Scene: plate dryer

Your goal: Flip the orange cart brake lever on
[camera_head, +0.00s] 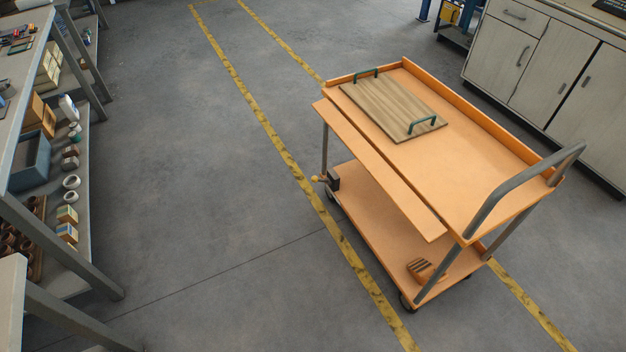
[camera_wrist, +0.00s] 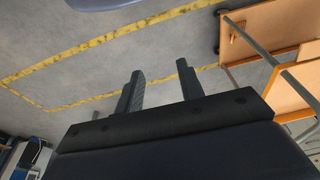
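The orange cart (camera_head: 430,170) stands right of centre in the head view, with an upper tray, a lower shelf and a grey push handle. At its left corner, by a wheel, is a small dark block (camera_head: 333,178) with a yellow-orange lever tip (camera_head: 317,178) sticking out to the left. It looks like the brake lever, but its exact position is too small to read. In the wrist view part of the cart (camera_wrist: 255,25) shows at upper right. My gripper (camera_wrist: 160,72) points over the floor, fingers apart and empty, away from the cart. The head view does not show it.
A wooden board (camera_head: 393,106) with green handles lies on the cart's top. A striped block (camera_head: 422,269) sits on the lower shelf. A loaded shelf rack (camera_head: 70,240) stands left, cabinets (camera_head: 550,70) at upper right. The floor between rack and cart is clear.

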